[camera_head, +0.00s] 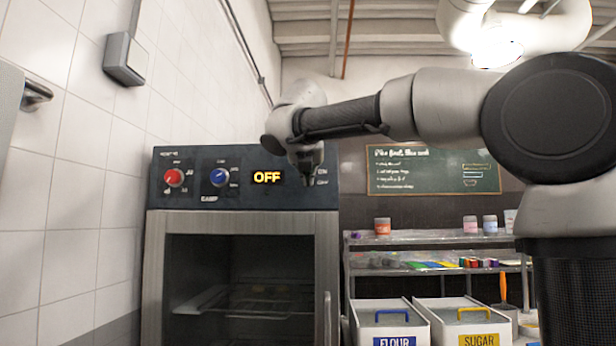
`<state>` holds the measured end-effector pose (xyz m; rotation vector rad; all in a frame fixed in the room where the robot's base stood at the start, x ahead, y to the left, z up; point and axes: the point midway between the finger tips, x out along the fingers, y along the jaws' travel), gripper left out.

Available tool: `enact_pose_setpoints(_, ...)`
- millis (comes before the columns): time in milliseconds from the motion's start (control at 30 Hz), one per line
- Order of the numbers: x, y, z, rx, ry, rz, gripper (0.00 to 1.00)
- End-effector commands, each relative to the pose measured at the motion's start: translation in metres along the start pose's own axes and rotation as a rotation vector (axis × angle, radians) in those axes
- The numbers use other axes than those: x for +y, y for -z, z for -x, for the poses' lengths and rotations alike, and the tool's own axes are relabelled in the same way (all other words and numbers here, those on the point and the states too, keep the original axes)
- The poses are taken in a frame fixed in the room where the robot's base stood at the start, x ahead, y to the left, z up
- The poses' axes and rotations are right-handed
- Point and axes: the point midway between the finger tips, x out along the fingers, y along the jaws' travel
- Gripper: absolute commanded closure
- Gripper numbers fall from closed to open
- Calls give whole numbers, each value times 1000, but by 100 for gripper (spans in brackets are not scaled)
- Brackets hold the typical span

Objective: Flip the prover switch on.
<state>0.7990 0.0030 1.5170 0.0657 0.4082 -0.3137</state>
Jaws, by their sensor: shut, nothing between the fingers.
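The prover (230,216) is a steel cabinet with a dark glass door and a dark blue control panel at its top. The panel has a red knob (173,177), a blue knob (219,177) and a lit display (267,177) reading OFF in yellow. My gripper (306,181) is shut and empty, pointing down at the right end of the panel. It covers the place just left of small lettering, which seems to read ON and an unclear lower word. The switch itself is hidden behind my gripper. I cannot tell whether the gripper touches it.
A tiled wall with a grey box (124,60) is at the left. Right of the prover stand shelves (440,236) with jars and coloured items. White bins labelled FLOUR (393,325) and SUGAR (468,322) are below. A green chalkboard (432,169) hangs behind.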

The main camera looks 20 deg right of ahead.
Motion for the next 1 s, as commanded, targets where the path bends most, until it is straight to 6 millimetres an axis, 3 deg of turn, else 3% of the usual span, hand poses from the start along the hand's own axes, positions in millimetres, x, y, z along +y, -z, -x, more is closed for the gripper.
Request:
enact_pose_setpoints(267,1,0,31,0,-2,-1,100)
enact_pose_setpoints(600,1,-1,87,0,-3,0,100)
enact_pose_setpoints(800,1,0,101,0,0,0,100)
enact_pose_setpoints(1000,0,0,102,0,2,0,100)
